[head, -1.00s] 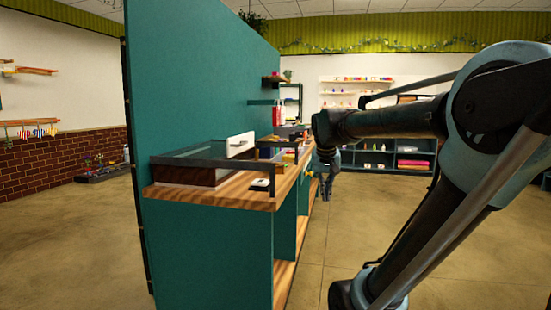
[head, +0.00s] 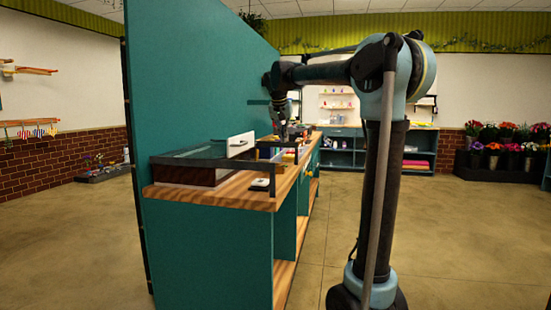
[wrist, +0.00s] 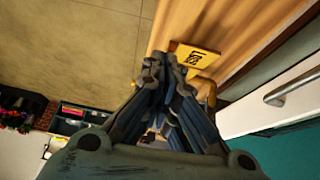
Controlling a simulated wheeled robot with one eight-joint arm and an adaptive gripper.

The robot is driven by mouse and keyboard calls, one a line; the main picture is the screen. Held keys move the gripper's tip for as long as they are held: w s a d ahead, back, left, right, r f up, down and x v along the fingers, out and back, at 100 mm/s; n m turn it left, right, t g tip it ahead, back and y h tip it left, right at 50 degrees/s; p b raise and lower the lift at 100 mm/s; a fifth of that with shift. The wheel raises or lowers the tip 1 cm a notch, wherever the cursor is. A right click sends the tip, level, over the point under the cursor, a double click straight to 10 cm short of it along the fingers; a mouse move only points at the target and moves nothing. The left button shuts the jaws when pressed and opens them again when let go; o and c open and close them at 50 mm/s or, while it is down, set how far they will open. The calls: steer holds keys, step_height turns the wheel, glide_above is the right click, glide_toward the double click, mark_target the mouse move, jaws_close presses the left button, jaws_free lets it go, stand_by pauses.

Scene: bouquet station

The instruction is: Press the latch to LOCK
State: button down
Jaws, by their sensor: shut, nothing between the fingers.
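In the wrist view, a yellow plate (wrist: 198,56) with a black symbol sits on the wooden counter near its edge. A yellow curved piece (wrist: 207,90), perhaps the latch lever, shows just beside my fingers, partly hidden by them. I cannot tell whether it stands at LOCK. My gripper (wrist: 164,60) is shut and empty, its fingertips appearing just left of the plate; contact cannot be judged. In the head view, my gripper (head: 280,122) is small and dark over the far part of the counter, and the latch cannot be made out.
The wooden counter (head: 228,193) runs along a tall teal panel (head: 195,80). A white panel with a metal handle (wrist: 292,88) is at the right in the wrist view. A dark-framed box (head: 185,172) stands at the counter's near end. Open floor (head: 450,230) lies to the right.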

steer(key=w+a+r, duration=0.2)
steer(key=w+a, duration=0.2)
steer(key=shift+w+a+r+t, duration=0.15)
steer(key=shift+w+a+t, duration=0.15)
steer(key=shift+w+a, duration=0.1)
steer(key=shift+d, duration=0.1)
steer(key=x, duration=1)
steer(key=f, duration=0.3)
steer(key=shift+s+f, duration=0.1)
steer(key=shift+s, duration=0.25)
steer(key=shift+s+f, duration=0.15)
steer(key=shift+f, duration=0.2)
